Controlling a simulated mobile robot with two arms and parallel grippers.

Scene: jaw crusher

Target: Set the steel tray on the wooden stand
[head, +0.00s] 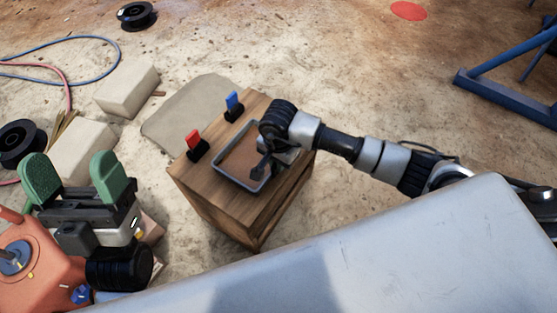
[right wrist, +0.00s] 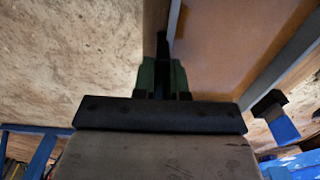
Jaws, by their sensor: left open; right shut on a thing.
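The steel tray (head: 256,185), grey-rimmed with a brown inside, lies level at the top of the wooden stand (head: 215,205), a box-like block. Whether it rests fully on the wood or hovers just above, I cannot tell. My right gripper (head: 265,167) is over the tray and shut on its rim; its arm hides the tray's right part. In the right wrist view the green fingers (right wrist: 163,78) close at the rim, with the tray's brown floor (right wrist: 225,35) beside them. My left gripper (head: 73,165), with green fingers wide apart, is open and empty at the left.
A red clip-like piece (head: 194,142) and a blue one (head: 233,102) sit on the stand beside the tray. Pale blocks (head: 127,88), a black spool (head: 136,15) and hoses lie on the dusty floor. A blue steel frame (head: 500,90) stands at right.

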